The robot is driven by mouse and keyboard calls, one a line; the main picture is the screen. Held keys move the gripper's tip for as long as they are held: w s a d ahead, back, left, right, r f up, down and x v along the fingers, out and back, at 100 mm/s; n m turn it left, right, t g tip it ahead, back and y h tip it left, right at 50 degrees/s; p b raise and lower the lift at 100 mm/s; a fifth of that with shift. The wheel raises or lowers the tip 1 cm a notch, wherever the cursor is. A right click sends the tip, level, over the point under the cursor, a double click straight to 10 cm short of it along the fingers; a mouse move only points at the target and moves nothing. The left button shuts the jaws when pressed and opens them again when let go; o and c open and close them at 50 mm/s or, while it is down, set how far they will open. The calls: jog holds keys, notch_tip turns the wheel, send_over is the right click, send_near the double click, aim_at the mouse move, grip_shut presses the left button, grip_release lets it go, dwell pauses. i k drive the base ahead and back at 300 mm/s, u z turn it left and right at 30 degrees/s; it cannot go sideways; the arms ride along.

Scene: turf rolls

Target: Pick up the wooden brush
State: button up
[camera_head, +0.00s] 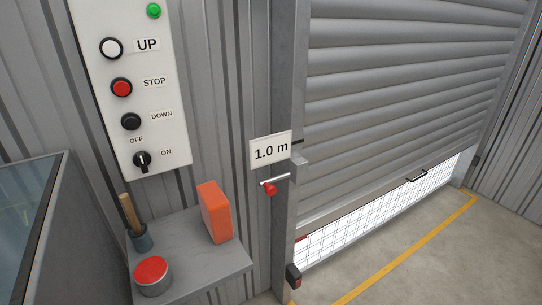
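A light wooden handle (129,212) stands nearly upright on the left of a small grey shelf, leaning slightly left. It looks like the wooden brush. Its lower end is in or joined to a dark grey-blue round piece (142,241); I cannot tell whether that is a cup or the brush's own head. No bristles show. My gripper is not in view.
The grey shelf (205,262) also bears an orange block (214,212) and a red-topped round tin (152,272) close in front of the handle. A control panel (130,85) hangs above. A dark-topped grey cabinet (30,225) stands left. A partly raised roller shutter (400,100) is right.

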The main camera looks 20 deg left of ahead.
aim_at(127, 204)
jog(key=z, duration=0.7)
jog(key=k, duration=0.9)
jog(key=u, duration=1.15)
jog(key=i, duration=1)
jog(key=u, duration=0.05)
